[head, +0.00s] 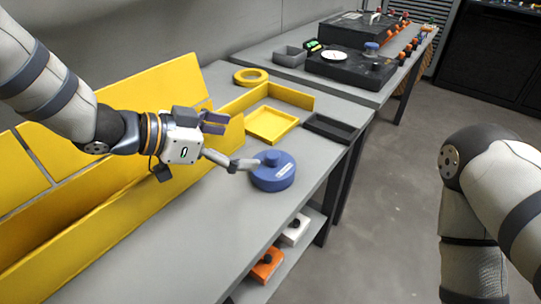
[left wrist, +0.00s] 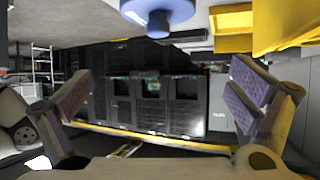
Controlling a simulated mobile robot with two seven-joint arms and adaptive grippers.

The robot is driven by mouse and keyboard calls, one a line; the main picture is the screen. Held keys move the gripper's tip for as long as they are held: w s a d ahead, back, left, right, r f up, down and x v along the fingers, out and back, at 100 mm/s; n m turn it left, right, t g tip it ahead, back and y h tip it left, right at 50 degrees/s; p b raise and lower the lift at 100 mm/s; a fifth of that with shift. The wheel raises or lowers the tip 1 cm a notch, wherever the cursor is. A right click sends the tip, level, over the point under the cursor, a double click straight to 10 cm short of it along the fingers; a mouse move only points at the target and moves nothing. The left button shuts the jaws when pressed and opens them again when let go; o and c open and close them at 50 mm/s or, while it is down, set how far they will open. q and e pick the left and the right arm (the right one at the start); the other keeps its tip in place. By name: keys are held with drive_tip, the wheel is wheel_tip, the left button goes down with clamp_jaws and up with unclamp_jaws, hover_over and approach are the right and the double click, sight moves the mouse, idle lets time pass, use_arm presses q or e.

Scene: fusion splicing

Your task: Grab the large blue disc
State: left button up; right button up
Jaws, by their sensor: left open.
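The large blue disc (head: 273,176) lies flat on the grey table, with a short knob on top and a pale label on its side. My left gripper (head: 235,143) is open and empty, just left of the disc. Its lower finger reaches close to the disc's left side; I cannot tell whether it touches. In the left wrist view the blue disc (left wrist: 160,8) shows at the top edge, partly cut off, beyond the spread fingers of the left gripper (left wrist: 165,95). My right arm is at the right of the head view, its gripper out of sight.
A yellow tray (head: 271,125), a black tray (head: 329,128) and a yellow ring (head: 250,77) lie behind the disc. Tall yellow panels (head: 60,235) stand along the table's left. An orange item (head: 267,265) and a white item (head: 295,230) sit on the lower shelf. The table front is clear.

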use_arm(q)
approach(266, 167)
drive_tip(key=x, duration=0.4)
drive_tip(key=shift+s+a+f+b, duration=0.1)
drive_tip(key=shift+a+f+b, duration=0.1)
drive_tip(key=shift+b, duration=0.2)
drive_tip(key=shift+w+d, duration=0.2)
drive_tip(key=shift+d, duration=0.25)
drive_tip(key=x, duration=0.6)
drive_tip(key=shift+b, duration=0.4)
drive_tip(key=c, duration=1.2)
use_arm(e)
drive_tip(key=s+f, duration=0.1)
drive_tip(key=s+f+g, duration=0.1)
drive_tip(key=shift+s+f, duration=0.2)
drive_tip(key=shift+s, duration=0.1)
